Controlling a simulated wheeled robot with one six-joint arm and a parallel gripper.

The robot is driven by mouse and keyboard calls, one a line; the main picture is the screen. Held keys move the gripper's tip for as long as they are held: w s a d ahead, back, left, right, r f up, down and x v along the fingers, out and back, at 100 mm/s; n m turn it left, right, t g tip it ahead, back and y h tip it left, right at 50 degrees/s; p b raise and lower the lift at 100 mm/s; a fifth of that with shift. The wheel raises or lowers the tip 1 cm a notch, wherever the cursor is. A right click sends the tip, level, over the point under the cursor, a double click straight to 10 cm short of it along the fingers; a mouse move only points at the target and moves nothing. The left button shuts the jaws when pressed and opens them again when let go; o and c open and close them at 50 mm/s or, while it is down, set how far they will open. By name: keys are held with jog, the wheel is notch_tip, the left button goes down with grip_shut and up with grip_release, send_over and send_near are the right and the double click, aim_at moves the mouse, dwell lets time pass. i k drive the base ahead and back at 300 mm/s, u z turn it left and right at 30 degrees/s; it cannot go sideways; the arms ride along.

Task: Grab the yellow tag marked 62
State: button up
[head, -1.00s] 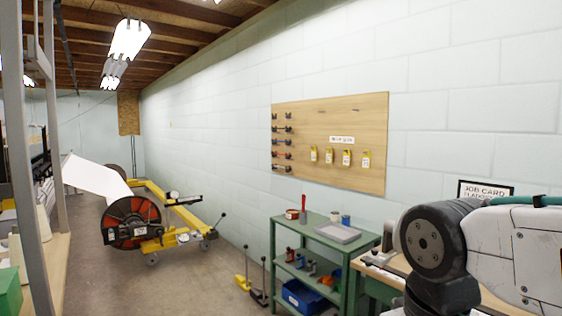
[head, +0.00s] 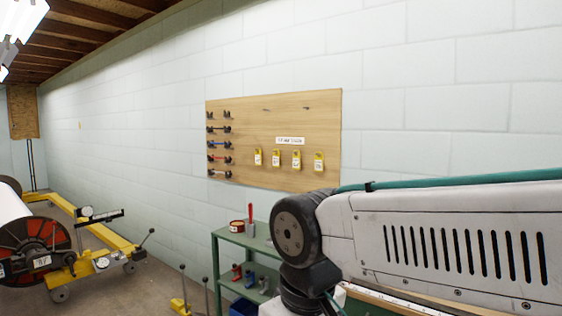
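Several yellow tags hang in a row on a wooden pegboard (head: 240,118) on the wall, below a white label strip (head: 290,140). From left to right I see a first tag (head: 258,157), a second tag (head: 276,158), a third tag (head: 297,159) and a fourth tag (head: 319,161). Each has a pale face, but the numbers are too small to read, so I cannot tell which is 62. My arm reaches in from the right, below and right of the tags. My gripper is not in view.
A green shelf cart (head: 232,236) stands below the board, partly hidden by my arm. It bears a red-handled tool (head: 251,215) and a tin (head: 237,226). A yellow wheeled frame (head: 100,255) with a large reel (head: 40,245) stands at left. Tools hang on the board's left side.

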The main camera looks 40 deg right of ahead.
aim_at(296, 160)
jog(key=i, duration=2.7)
jog(key=z, duration=2.45)
jog(key=i, duration=0.5)
jog(key=u, duration=0.05)
